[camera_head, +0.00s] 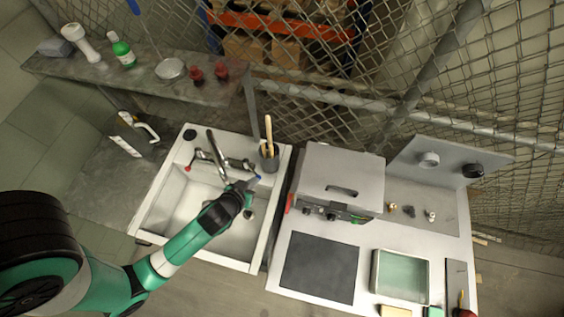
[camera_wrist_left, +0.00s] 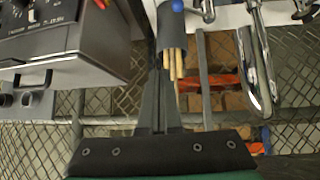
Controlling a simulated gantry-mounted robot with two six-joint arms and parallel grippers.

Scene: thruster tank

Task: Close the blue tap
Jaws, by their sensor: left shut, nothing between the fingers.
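The blue tap (camera_head: 258,177) is a small blue handle at the right end of the metal mixer on the sink's back edge. In the left wrist view its round blue end (camera_wrist_left: 178,5) shows at the top edge. My left gripper (camera_head: 248,184) is shut and empty, with its tips close beside the blue tap in the head view; I cannot tell if they touch it. In the left wrist view its fingers (camera_wrist_left: 158,85) are together, pointing up the picture. The red tap (camera_head: 187,168) is at the mixer's left end. My right gripper is not in view.
A dark cup (camera_head: 269,163) with wooden-handled tools stands just behind the blue tap. The curved metal spout (camera_head: 215,147) rises left of it. The white sink (camera_head: 182,205) lies below my arm. A grey machine (camera_head: 340,177) stands on the counter to the right.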

